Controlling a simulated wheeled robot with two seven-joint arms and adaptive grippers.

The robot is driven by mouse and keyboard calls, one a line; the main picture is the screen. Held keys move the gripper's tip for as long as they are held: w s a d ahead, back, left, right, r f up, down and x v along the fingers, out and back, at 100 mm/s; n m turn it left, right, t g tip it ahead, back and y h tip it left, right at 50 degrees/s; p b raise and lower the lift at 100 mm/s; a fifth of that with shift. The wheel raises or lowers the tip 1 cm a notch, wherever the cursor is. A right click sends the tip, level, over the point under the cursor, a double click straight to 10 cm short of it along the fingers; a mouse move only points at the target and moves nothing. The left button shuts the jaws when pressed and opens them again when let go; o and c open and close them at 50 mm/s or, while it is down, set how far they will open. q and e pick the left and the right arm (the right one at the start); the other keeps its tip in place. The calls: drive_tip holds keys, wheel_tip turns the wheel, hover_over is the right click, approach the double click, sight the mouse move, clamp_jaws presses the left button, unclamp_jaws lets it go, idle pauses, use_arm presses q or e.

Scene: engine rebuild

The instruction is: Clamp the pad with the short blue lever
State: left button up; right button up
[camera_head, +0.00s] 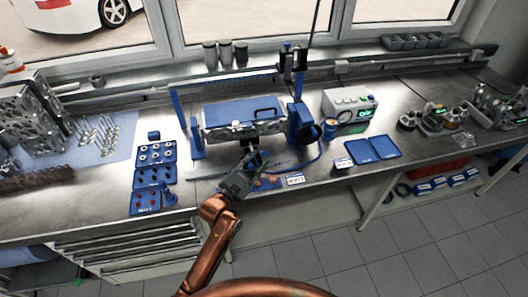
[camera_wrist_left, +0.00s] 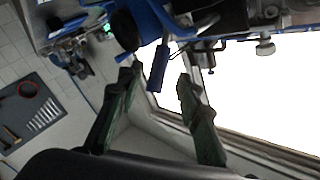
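My left gripper (camera_head: 250,166) reaches up to the front of the blue fixture on the bench. In the left wrist view its two green fingers (camera_wrist_left: 158,80) are spread apart with nothing held. A short blue lever (camera_wrist_left: 157,69) shows between the fingertips in that view; I cannot tell whether either finger touches it. In the head view the lever's area is largely covered by the gripper. The fixture holds a metal part with a blue top (camera_head: 243,112). I cannot make out the pad clearly. My right gripper is in neither view.
A blue tray of small parts (camera_head: 153,178) lies left of the fixture. A small label card (camera_head: 295,180) lies at the bench's front edge.

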sight(264, 154)
use_arm(q)
drive_tip(key=x, duration=0.3)
drive_tip(key=shift+w+d+f, duration=0.1)
drive_tip(key=shift+d, duration=0.05)
drive_tip(key=shift+w+d, duration=0.2)
drive_tip(key=shift+w, duration=0.15)
drive_tip(key=shift+w+d, duration=0.1)
drive_tip(key=shift+w, duration=0.1)
drive_tip(key=c, duration=0.9)
clamp_jaws()
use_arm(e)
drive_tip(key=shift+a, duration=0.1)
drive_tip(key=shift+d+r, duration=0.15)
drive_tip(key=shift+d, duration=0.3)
